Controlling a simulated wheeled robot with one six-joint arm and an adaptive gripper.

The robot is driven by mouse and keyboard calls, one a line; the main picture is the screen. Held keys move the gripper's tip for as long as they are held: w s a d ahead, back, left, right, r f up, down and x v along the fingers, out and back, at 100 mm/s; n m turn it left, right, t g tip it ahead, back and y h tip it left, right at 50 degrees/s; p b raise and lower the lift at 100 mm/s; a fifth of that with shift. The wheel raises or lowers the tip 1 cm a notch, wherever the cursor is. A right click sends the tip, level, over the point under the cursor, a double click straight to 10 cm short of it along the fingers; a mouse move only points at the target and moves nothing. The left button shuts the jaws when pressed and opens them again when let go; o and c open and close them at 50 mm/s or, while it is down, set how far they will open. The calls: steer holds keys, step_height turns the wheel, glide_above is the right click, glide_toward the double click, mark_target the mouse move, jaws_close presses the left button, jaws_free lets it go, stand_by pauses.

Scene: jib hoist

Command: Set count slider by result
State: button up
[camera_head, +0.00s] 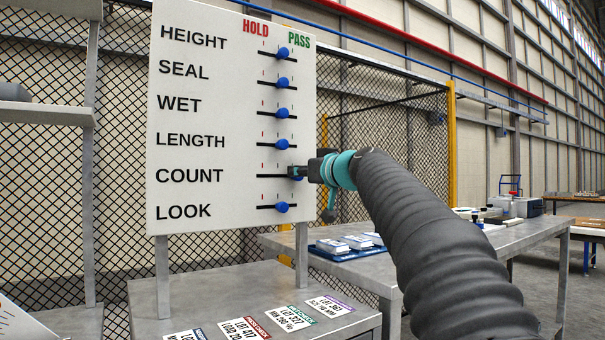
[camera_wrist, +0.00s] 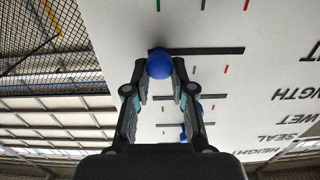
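The white board (camera_head: 230,120) has rows HEIGHT, SEAL, WET, LENGTH, COUNT and LOOK, with red HOLD at left and green PASS at right above the slots. My gripper (camera_head: 298,172) is at the COUNT row, fingers pointing at the board. In the wrist view, which shows the board upside down, my gripper (camera_wrist: 160,66) has its fingertips on both sides of the blue COUNT knob (camera_wrist: 160,65), seemingly touching it. The knob is near the PASS end of its slot (camera_wrist: 205,50). The LOOK knob (camera_head: 281,207) and the other knobs are near the middle of their slots.
Several printed lot cards (camera_head: 330,306) with coloured headers lie on the bench (camera_head: 215,290) below the board; their small print is hard to read. A blue tray (camera_head: 345,251) with white packs sits on the table behind. A mesh fence (camera_head: 385,110) stands behind the board.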

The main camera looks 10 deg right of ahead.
steer(key=o, duration=0.5)
steer(key=shift+w+d, duration=0.1)
steer(key=shift+d, duration=0.15)
steer(key=shift+c, duration=0.2)
steer(key=shift+a, duration=0.1)
steer(key=v, duration=1.2)
